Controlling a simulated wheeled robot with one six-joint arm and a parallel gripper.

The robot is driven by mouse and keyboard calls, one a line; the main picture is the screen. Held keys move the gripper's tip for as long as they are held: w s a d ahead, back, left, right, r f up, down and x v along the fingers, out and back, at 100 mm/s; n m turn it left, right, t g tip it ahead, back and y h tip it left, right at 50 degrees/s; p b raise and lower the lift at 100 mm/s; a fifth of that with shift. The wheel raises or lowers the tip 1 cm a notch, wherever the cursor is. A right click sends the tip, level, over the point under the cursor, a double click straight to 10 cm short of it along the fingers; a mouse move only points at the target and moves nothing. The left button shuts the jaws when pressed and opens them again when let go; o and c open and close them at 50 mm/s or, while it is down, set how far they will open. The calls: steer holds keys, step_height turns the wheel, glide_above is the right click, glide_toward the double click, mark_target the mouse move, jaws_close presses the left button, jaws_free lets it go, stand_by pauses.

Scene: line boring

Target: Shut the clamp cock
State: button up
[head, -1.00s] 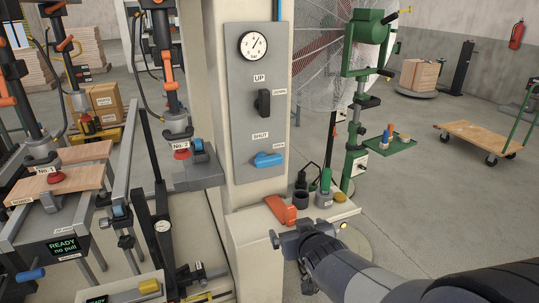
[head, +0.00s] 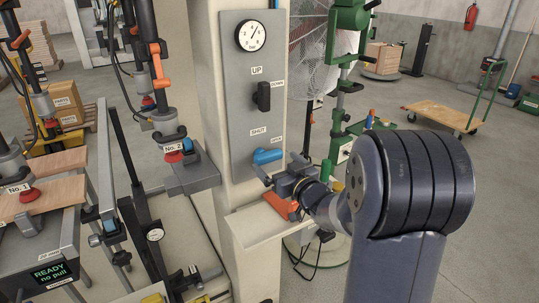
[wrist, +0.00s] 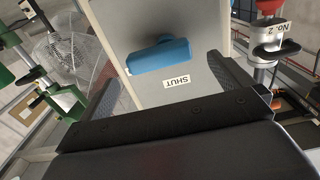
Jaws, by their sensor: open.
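The clamp cock (head: 267,156) is a blue lever on the grey upright panel (head: 241,110), under the SHUT label (head: 258,131). It lies roughly level, close to the OPEN label (head: 277,140). My gripper (head: 279,166) is open and empty, just in front of and slightly below the lever. In the wrist view the blue lever (wrist: 160,56) shows ahead, between my spread fingers (wrist: 170,80) and beyond their tips. The SHUT label (wrist: 177,82) shows beside it. I see no contact with the lever.
A black UP/DOWN lever (head: 263,96) and a gauge (head: 251,36) sit higher on the panel. An orange object (head: 281,203) rests on the ledge below my gripper. The No. 2 clamp (head: 175,156) stands left of the column.

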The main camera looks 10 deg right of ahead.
mark_target(271, 158)
steer(key=x, duration=0.5)
steer(key=shift+w, duration=0.1)
steer(key=c, duration=1)
